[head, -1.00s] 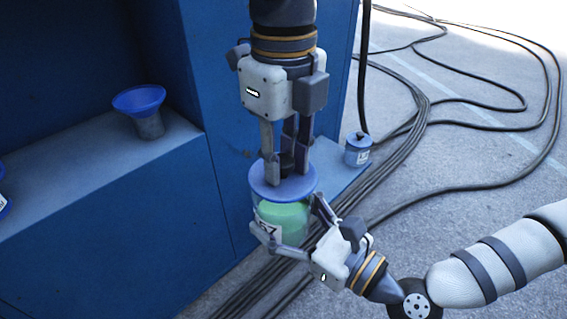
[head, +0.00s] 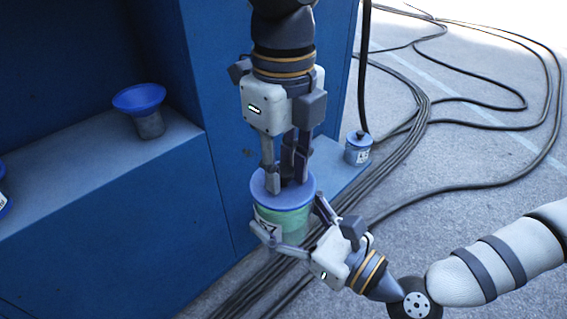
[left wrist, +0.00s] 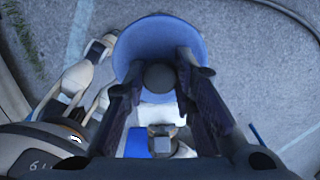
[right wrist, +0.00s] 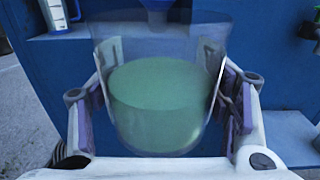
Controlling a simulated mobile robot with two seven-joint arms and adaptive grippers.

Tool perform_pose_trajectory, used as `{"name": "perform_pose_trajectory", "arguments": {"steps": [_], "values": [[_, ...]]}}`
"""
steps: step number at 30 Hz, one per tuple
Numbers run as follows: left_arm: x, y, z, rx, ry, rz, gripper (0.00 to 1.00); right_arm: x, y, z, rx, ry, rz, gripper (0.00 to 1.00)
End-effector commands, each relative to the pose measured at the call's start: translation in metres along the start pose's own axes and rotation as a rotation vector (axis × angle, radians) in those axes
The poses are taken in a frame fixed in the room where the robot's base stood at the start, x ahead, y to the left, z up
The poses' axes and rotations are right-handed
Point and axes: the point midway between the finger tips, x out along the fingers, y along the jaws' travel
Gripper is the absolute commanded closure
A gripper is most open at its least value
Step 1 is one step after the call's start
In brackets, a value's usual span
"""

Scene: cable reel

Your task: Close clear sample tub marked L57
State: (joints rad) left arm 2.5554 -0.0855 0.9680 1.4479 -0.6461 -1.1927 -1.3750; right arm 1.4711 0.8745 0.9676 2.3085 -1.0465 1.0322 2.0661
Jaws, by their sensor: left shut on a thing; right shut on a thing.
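The clear sample tub (head: 292,224) holds green contents and has a white label, partly covered, with "57" readable. It also shows in the right wrist view (right wrist: 160,105), between my right fingers. My right gripper (head: 288,216) is shut around the tub's sides and holds it upright. The round blue lid (head: 268,190) is at the tub's top; I cannot tell whether it is fully seated. My left gripper (head: 287,178) comes from above, shut on the lid's dark knob (left wrist: 160,77). The lid's disc fills the upper middle of the left wrist view (left wrist: 155,38).
A small blue-lidded container (head: 358,150) stands on the ledge at right. A blue container (head: 3,200) is cut off at the left edge. Black cables (head: 425,110) run over the pavement.

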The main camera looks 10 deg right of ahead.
Motion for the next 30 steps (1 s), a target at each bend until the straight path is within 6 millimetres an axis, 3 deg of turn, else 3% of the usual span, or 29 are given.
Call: {"name": "perform_pose_trajectory", "arguments": {"steps": [14, 15, 18, 26, 30], "values": [[0.010, 0.000, 0.000, 0.001, 0.000, 0.001, 1.00, 0.000, 0.000, 0.001, -0.001, -0.003, 0.000, 0.80], [0.010, 0.000, 0.000, 0.001, 0.000, 0.001, 0.74, 0.000, 0.000, 0.001, -0.001, -0.003, 0.000, 0.80], [0.010, 0.000, 0.000, 0.001, 0.000, 0.001, 0.52, 0.000, 0.000, 0.001, -0.001, -0.003, 0.000, 0.80], [0.010, 0.000, 0.000, 0.001, 0.000, 0.000, 0.52, 0.000, 0.000, 0.001, -0.001, -0.003, 0.000, 0.80], [0.000, -0.001, 0.000, -0.001, -0.001, -0.003, 0.52, 0.000, 0.000, 0.001, -0.001, -0.003, 0.000, 0.80]]}}
